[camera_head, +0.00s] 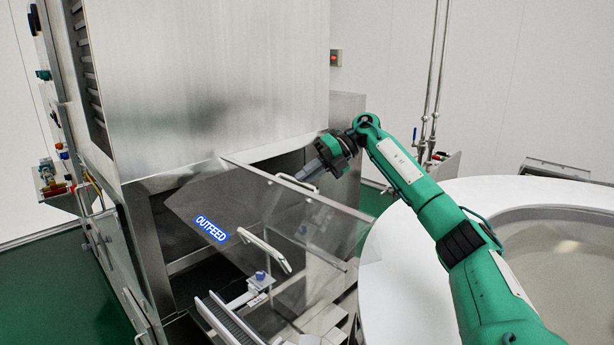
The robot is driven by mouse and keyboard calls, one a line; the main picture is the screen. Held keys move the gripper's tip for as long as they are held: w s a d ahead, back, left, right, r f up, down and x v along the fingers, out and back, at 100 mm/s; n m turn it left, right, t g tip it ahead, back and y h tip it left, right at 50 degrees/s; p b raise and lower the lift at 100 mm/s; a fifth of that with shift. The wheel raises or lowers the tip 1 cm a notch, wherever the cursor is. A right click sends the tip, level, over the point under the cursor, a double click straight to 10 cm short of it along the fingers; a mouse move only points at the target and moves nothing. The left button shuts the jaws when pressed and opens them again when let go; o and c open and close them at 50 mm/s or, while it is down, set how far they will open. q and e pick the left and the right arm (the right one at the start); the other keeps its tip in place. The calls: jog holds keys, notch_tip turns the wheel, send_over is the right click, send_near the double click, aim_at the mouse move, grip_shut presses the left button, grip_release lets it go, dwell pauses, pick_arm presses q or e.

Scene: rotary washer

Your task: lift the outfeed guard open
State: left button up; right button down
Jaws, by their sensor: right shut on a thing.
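The outfeed guard (272,217) is a clear tinted panel with a blue OUTFEED label (212,229), at the front of the steel washer. It stands tilted out from the opening. A pale bar handle (264,250) sits on its face, and a second handle (290,180) is near its upper right edge. My right gripper (309,170) reaches over from the right and is shut on this second handle; the exact grip is small and partly hidden. My left gripper is out of view.
The steel washer housing (210,75) rises behind the guard. A conveyor rail (228,318) lies below it. A round white table (405,275) stands at the right, under my right arm. Pipes (432,75) run up the back wall. Green floor is free at the left.

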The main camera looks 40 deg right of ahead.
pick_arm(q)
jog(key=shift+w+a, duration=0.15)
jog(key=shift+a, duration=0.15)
pick_arm(e)
jog(key=c, duration=1.5)
grip_release()
jog(key=shift+w, duration=0.1)
jog(key=shift+o, duration=0.2)
jog(key=v, duration=0.3)
jog(key=b+v, duration=0.1)
jog(key=v, duration=0.1)
jog(key=w+b+v, duration=0.1)
jog(key=v, duration=0.2)
jog(key=shift+s+d, duration=0.1)
jog(key=shift+d, duration=0.5)
jog(key=s+d+r, duration=0.1)
jog(key=s+r, duration=0.2)
jog(key=shift+d+b, duration=0.3)
jog(key=shift+d, duration=0.1)
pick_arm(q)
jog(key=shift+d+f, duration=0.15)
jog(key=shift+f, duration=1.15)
pick_arm(e)
jog(key=shift+w+d+r, duration=0.1)
jog(key=shift+d+r, duration=0.05)
jog(key=shift+d, duration=0.5)
